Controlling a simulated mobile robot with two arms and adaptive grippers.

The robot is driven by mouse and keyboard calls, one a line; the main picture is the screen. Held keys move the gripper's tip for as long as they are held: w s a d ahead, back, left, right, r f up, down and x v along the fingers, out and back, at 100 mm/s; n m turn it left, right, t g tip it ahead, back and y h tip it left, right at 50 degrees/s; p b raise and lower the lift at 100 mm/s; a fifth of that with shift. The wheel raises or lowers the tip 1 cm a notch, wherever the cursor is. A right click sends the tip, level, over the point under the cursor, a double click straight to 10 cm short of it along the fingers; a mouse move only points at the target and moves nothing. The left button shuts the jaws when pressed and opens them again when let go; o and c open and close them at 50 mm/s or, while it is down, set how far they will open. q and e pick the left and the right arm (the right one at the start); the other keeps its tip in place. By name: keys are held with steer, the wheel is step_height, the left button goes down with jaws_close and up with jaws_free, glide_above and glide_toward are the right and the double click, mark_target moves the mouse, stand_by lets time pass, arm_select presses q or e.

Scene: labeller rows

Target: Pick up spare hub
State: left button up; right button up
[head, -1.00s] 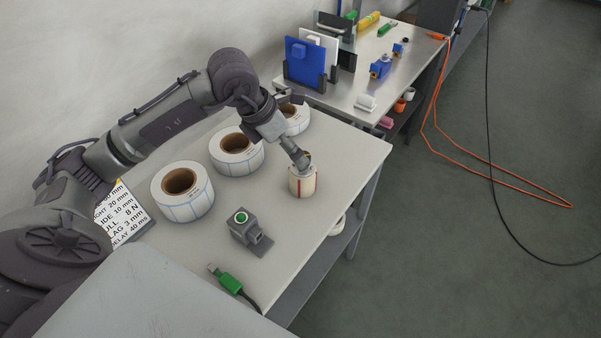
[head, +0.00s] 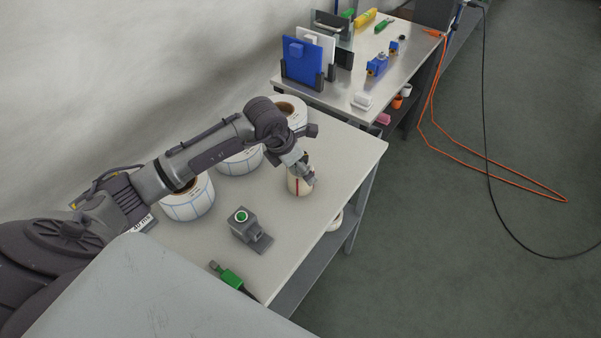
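A short cream cylinder with a red stripe (head: 297,188) stands upright near the right edge of the near table; I cannot tell for sure that it is the spare hub. My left gripper (head: 306,175) reaches in from the left and is right at the top and right side of this cylinder, covering part of it. The fingers are small and overlap the cylinder, so I cannot tell whether they are open, shut or touching it. My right gripper is not in view.
Label rolls (head: 190,203) stand along the wall, partly behind my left arm. The far table (head: 352,86) holds blue and white parts. The near table's right corner is clear.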

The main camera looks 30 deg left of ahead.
arm_select(q)
steer(key=shift+w+d+f, duration=0.1)
steer(key=shift+w+f, duration=0.1)
steer(key=shift+f, duration=0.35)
steer(key=c, duration=1.3)
steer(key=shift+r, duration=0.1)
steer(key=shift+c, duration=1.1)
